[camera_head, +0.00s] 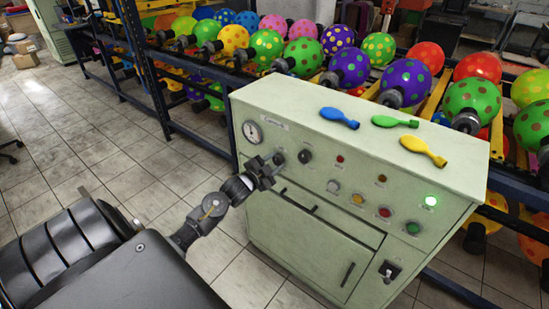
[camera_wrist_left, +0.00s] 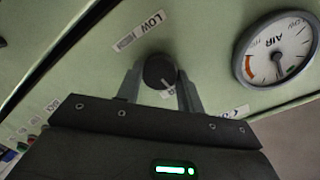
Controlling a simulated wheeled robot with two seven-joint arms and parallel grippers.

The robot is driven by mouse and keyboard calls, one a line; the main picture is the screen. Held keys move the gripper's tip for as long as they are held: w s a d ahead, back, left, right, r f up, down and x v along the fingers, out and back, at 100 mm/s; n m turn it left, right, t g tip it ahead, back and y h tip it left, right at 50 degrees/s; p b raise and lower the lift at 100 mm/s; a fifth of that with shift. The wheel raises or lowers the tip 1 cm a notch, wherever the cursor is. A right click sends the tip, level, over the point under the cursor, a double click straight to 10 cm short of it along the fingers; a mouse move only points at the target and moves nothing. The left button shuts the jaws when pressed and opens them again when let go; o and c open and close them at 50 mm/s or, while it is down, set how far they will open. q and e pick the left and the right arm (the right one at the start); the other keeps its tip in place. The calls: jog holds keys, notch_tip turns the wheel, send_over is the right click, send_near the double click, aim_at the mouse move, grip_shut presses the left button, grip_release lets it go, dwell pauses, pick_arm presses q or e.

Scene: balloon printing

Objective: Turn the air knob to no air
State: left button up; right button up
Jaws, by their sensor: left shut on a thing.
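The air knob (camera_wrist_left: 159,70) is a round black knob on the pale green front panel, beside the air gauge. In the left wrist view it sits between the two fingers of my left gripper (camera_wrist_left: 161,88), which is shut on it. The knob's white mark points to the lower right. A "LOW" label (camera_wrist_left: 140,30) shows above it, and another label below is partly hidden. In the head view my left gripper (camera_head: 268,168) reaches the panel and mostly hides the knob. My right gripper is not in view.
The air gauge (camera_wrist_left: 277,48) is close to the gripper. A second black knob (camera_head: 305,156) and several coloured buttons are along the panel. Blue (camera_head: 339,117), green (camera_head: 394,121) and yellow (camera_head: 423,150) flat balloons lie on the cabinet top. Racks of inflated balloons stand behind.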

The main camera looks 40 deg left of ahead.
pick_arm(q)
jog(key=n+p, duration=0.1)
jog(key=n, duration=0.1)
jog(key=shift+r+n+p, duration=0.15)
jog(key=shift+n+p, duration=0.15)
jog(key=shift+p, duration=0.05)
jog(key=n+p, duration=0.1)
jog(key=n, duration=0.1)
jog(key=shift+a+n+h, duration=0.1)
jog(key=shift+n+h, duration=0.2)
jog(key=n+p, duration=0.2)
jog(key=n, duration=0.1)
jog(key=n+p, duration=0.1)
jog(key=n, duration=0.2)
jog(key=shift+n+t+h, duration=0.3)
jog(key=shift+n, duration=0.1)
jog(key=n, duration=0.1)
jog(key=n+p, duration=0.1)
jog(key=shift+f+n, duration=0.2)
jog(key=shift+n, duration=0.1)
jog(key=n+p, duration=0.1)
jog(key=n, duration=0.2)
jog(key=shift+n, duration=0.3)
jog(key=n+t+p, duration=0.1)
jog(key=n+p, duration=0.1)
jog(key=n, duration=0.4)
jog(key=shift+f, duration=0.2)
